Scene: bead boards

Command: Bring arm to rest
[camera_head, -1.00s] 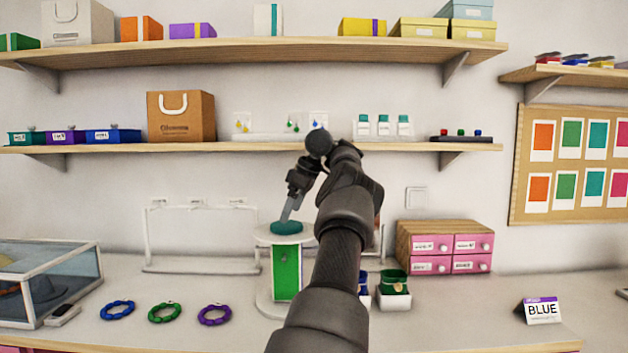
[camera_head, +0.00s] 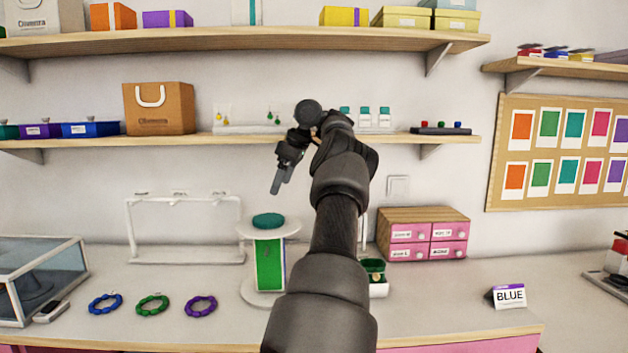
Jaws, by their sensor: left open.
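My left arm (camera_head: 335,205) rises from the bottom middle of the head view. Its gripper (camera_head: 277,188) points down and is open and empty, in front of the wall below the middle shelf. A round teal piece (camera_head: 268,220) lies on top of a white stand with a green front panel (camera_head: 270,265), below the gripper and apart from it. My right gripper is not in view.
Blue (camera_head: 105,303), green (camera_head: 152,303) and purple (camera_head: 201,305) bead bracelets lie on the counter. A glass case (camera_head: 40,280) is at left. Pink drawers (camera_head: 424,238), an open green box (camera_head: 376,275) and a BLUE sign (camera_head: 509,297) stand at right. The middle shelf (camera_head: 230,139) is behind the gripper.

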